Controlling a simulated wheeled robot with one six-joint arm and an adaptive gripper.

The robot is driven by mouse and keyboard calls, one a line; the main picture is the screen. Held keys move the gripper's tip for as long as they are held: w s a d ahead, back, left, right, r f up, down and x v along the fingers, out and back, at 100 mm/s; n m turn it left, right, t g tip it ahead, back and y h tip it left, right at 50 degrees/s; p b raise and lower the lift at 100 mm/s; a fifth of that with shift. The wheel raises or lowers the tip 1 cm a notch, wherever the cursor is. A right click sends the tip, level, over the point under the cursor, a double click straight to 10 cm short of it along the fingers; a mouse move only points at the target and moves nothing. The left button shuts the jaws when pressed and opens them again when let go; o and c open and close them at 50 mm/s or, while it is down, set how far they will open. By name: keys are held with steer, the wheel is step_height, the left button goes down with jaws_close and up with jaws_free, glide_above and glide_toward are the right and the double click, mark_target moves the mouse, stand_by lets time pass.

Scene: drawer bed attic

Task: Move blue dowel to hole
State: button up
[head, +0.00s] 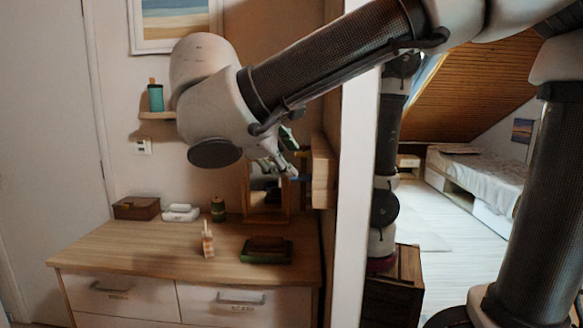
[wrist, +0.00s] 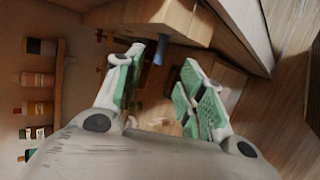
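The blue dowel (head: 301,178) sticks out to the left from a light wooden block (head: 323,172) on the wall beside the mirror. In the wrist view the blue dowel (wrist: 160,51) projects from the wooden block (wrist: 160,15), in line with the gap between my fingertips. My gripper (head: 284,156) is close to the block's left side in the head view. In the wrist view my gripper (wrist: 164,60) is open, with its green-padded fingers apart and nothing held. I cannot tell whether the dowel's end lies between the pads. No hole can be made out.
A wooden dresser (head: 130,250) stands below, with a small mirror (head: 266,195), a dark box (head: 136,208) and a dark green tray (head: 266,256) on it. A white wall edge (head: 353,200) stands right of the block. Bottles (wrist: 38,80) line a shelf in the wrist view.

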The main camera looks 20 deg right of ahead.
steer(key=v, duration=0.3)
steer(key=s+d+f+m+g+y, duration=0.1)
steer(key=s+d+f+g+y, duration=0.15)
steer(key=f, duration=0.45)
steer(key=s+d+f+g+y, duration=0.2)
steer(key=s+d+f+g, duration=0.1)
steer(key=f, duration=0.4)
steer(key=s+d+m, duration=0.2)
steer(key=d+m, duration=0.2)
steer(key=d, duration=0.2)
steer(key=s+d+m+y, duration=0.1)
steer(key=s+d+m, duration=0.1)
steer(key=d, duration=0.4)
steer(key=s+d+f+m+t+y, duration=0.1)
steer(key=s+d+m, duration=0.1)
steer(key=d+m, duration=0.3)
steer(key=shift+s+d+m, duration=0.3)
steer(key=shift+d, duration=0.85)
